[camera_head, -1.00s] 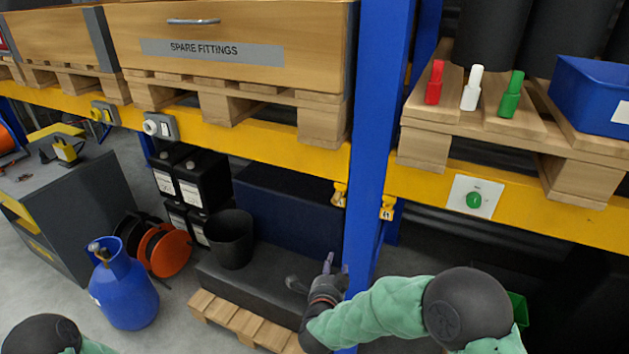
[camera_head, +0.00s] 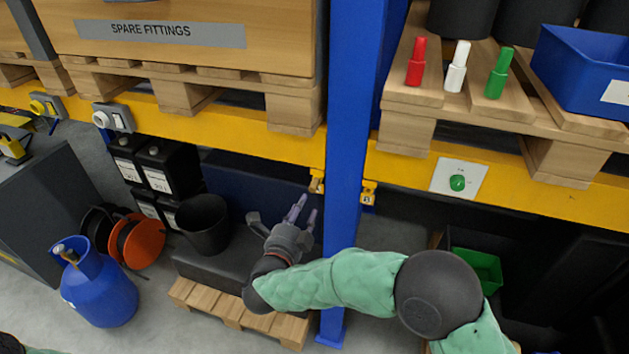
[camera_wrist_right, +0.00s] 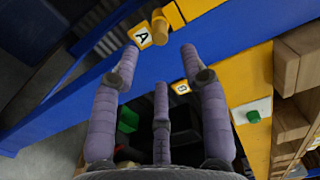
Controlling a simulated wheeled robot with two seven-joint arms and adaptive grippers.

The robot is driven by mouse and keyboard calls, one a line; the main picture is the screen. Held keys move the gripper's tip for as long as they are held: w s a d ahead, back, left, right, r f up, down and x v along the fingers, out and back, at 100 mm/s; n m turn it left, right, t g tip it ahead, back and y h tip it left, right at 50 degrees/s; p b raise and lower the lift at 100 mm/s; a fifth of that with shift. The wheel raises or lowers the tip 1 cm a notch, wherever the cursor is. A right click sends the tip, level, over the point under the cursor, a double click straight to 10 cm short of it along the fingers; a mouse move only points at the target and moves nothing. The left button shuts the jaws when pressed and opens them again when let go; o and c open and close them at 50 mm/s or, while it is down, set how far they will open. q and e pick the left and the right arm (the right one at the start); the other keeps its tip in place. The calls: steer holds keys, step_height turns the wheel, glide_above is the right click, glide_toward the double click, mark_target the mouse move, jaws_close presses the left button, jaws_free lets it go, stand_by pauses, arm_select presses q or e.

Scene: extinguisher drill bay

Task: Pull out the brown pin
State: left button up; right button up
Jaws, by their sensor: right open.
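A stubby ochre-brown pin (camera_wrist_right: 160,26) sticks out beside a plate marked A (camera_wrist_right: 140,37), near the top of the right wrist view. In the head view a small yellow-brown fitting (camera_head: 317,181) sits on the yellow beam left of the blue post, and another fitting (camera_head: 368,191) sits right of it. A plate marked B (camera_wrist_right: 181,88) shows lower in the wrist view. My right gripper (camera_head: 303,212) is open and empty, below the left fitting and apart from it. In the wrist view its purple fingers (camera_wrist_right: 160,56) spread below the pin. My left gripper is out of view.
The blue post (camera_head: 350,150) stands right beside my right gripper. Red, white and green bottles (camera_head: 457,67) stand on the right pallet shelf, above a green button (camera_head: 457,183). A black bucket (camera_head: 203,225) and a blue gas cylinder (camera_head: 100,288) are at left.

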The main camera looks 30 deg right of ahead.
mark_target(311, 190)
steer(key=shift+w+d, duration=0.1)
steer(key=b+x, duration=0.2)
steer(key=x, duration=0.5)
steer(key=shift+d+f, duration=0.1)
steer(key=shift+f, duration=0.1)
steer(key=shift+b+x, duration=0.35)
steer(key=shift+x, duration=0.5)
steer(key=shift+r+b, duration=0.15)
steer(key=shift+b, duration=0.35)
stand_by(0.4)
jaws_close()
steer(key=shift+a, duration=0.25)
steer(key=shift+p+v, duration=0.3)
steer(key=shift+v, duration=2.4)
